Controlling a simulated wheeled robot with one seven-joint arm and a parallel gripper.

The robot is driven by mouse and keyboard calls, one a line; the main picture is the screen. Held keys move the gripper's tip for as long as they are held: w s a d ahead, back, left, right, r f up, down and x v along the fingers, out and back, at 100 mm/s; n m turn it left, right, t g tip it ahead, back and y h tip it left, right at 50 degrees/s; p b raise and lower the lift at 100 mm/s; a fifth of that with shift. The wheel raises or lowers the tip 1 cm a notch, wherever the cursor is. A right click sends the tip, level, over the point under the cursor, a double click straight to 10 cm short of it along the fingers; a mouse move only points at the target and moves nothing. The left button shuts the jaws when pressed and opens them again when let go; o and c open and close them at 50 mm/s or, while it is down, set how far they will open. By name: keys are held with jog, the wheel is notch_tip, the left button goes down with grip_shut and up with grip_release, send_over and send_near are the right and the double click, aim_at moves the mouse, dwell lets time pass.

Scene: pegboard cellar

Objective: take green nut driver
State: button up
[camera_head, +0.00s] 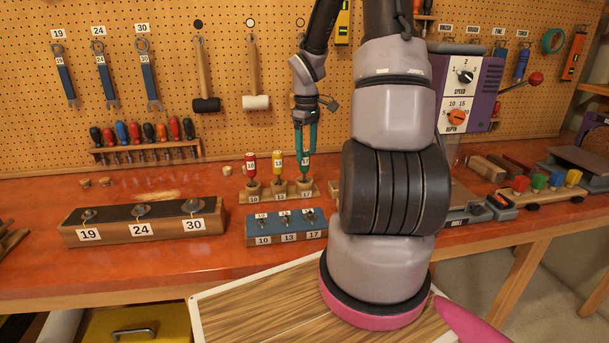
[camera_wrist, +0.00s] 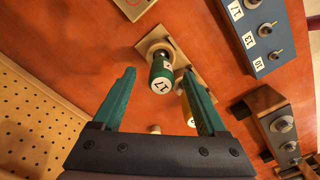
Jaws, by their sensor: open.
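The green nut driver (camera_head: 304,168) stands upright in a small wooden stand (camera_head: 262,196), at the right end of a row with a red nut driver (camera_head: 250,167) and a yellow one (camera_head: 278,166). My gripper (camera_head: 306,150) points down right above the green driver. In the wrist view the green driver (camera_wrist: 162,73), its end label reading 17, shows ahead between the spread, empty fingers of my gripper (camera_wrist: 159,73). The yellow driver (camera_wrist: 186,104) is partly hidden behind the right finger.
A blue block (camera_head: 288,233) marked 10, 13, 17 sits in front of the stand. A longer wooden block (camera_head: 143,231) marked 19, 24, 30 is at left. Behind are the pegboard (camera_head: 225,125) with hung tools and a screwdriver rack (camera_head: 145,150). Bare red bench lies between.

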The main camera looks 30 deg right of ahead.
aim_at(304, 162)
jog(key=f, duration=0.4)
jog(key=shift+w+a+f, duration=0.2)
jog(key=shift+a+f, duration=0.05)
jog(key=shift+f, duration=0.1)
grip_shut()
jog(key=shift+r, duration=0.1)
notch_tip(304, 162, up, 10)
jog(key=shift+f, duration=0.1)
